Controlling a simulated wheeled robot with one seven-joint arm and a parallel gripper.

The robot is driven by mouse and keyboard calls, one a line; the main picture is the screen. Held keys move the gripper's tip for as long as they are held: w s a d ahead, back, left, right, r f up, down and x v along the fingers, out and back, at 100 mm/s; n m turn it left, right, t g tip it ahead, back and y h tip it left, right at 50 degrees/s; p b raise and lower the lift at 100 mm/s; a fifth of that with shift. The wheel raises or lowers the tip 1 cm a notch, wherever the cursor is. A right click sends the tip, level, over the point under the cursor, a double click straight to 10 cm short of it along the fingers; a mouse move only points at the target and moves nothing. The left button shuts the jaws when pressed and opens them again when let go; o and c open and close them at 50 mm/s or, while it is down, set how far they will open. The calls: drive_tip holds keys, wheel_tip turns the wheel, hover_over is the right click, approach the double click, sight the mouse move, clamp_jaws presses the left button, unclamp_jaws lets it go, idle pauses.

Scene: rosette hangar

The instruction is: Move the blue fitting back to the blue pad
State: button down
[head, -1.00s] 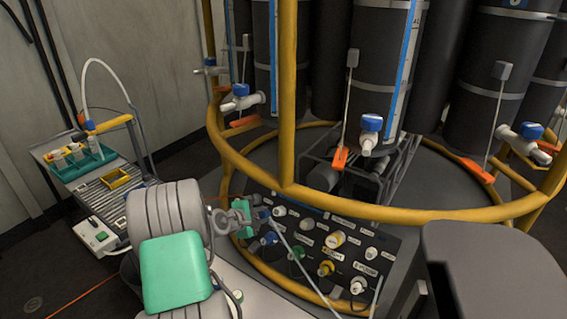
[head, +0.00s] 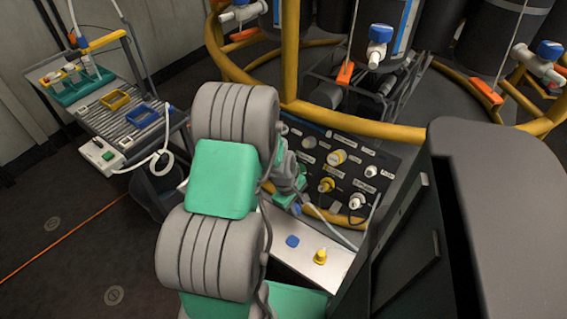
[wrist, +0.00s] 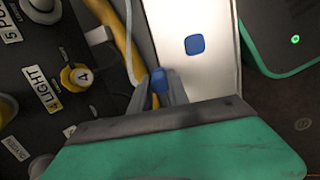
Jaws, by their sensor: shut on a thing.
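The blue fitting (wrist: 158,79) is between the fingers of my gripper (wrist: 161,88) in the wrist view. My gripper is shut on it and holds it beside the white shelf's edge, close to a grey hose. The blue pad (wrist: 195,45) is a flat rounded blue square on the white shelf, ahead and to the right of the fitting in the wrist view. In the head view the blue pad (head: 292,241) is bare, at the shelf's left part.
The dark labelled panel (head: 345,160) with several fittings stands behind. The yellow frame ring (head: 335,112) crosses above it. A cart (head: 110,125) with trays is at the left.

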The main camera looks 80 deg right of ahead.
drive_tip(key=a+f, duration=0.1)
drive_tip(key=a, duration=0.1)
drive_tip(key=a+m+t+y, duration=0.1)
drive_tip(key=a, duration=0.1)
drive_tip(key=a+f+m+t, duration=0.1)
drive_tip(key=a, duration=0.1)
drive_tip(key=shift+s+a+f, duration=0.3)
drive_tip(key=shift+a, duration=0.05)
drive_tip(key=shift+d+f, duration=0.1)
drive_tip(key=shift+f, duration=2.3)
drive_tip(key=shift+f, duration=0.1)
drive_tip(key=shift+f, duration=0.15)
drive_tip(key=c, duration=1.2)
unclamp_jaws()
drive_tip(key=shift+o, duration=0.2)
